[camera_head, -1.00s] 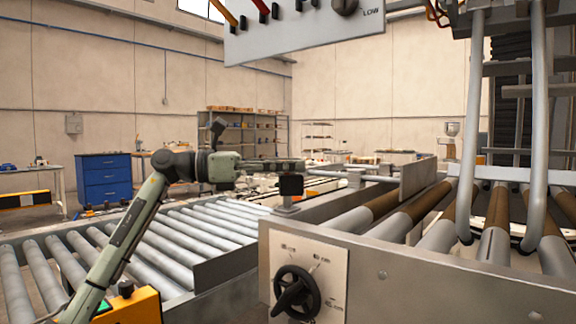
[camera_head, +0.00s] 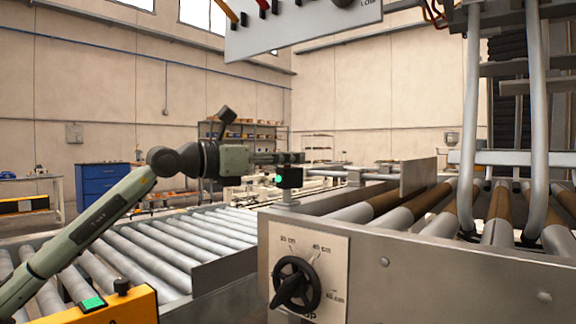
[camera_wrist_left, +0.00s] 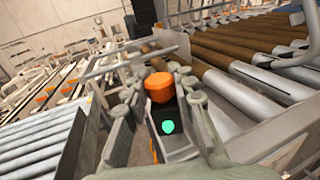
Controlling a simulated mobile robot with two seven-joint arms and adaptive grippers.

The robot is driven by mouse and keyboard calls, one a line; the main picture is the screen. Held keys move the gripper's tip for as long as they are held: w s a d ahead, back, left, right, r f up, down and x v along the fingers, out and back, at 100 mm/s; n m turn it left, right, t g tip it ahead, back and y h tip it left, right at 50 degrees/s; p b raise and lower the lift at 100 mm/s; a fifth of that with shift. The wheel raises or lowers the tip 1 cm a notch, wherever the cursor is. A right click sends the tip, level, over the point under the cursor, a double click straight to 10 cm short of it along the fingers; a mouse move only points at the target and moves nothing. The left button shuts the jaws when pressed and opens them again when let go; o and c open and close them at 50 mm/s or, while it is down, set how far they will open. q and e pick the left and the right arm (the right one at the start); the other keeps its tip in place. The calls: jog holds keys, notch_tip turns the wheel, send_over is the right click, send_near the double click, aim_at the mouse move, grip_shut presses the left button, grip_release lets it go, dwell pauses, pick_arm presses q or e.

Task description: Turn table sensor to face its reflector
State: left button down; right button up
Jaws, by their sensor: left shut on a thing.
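The table sensor (camera_head: 291,179) is a small black box on a short bracket at the near end of the roller table's side rail. A green light shows on its left side. In the left wrist view, the sensor (camera_wrist_left: 168,127) has a lit green spot and an orange round cap (camera_wrist_left: 159,86). My left gripper (camera_head: 303,158) reaches in level from the left, over the sensor's top. Its fingers (camera_wrist_left: 160,95) stand either side of the cap and are shut on the sensor. I cannot clearly pick out the reflector. My right gripper is not in view.
A panel with a black dial (camera_head: 297,284) fronts the metal frame (camera_head: 400,272) below the sensor. A grey roller conveyor (camera_head: 130,245) runs at left. Upright bars (camera_head: 468,120) stand at right. A control panel (camera_head: 300,28) hangs above. A yellow button box (camera_head: 125,306) is near front left.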

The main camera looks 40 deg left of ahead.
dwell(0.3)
pick_arm(q)
jog(key=c, duration=1.2)
grip_release()
jog(key=shift+s, duration=0.1)
jog(key=shift+v, duration=0.85)
jog(key=v, duration=1)
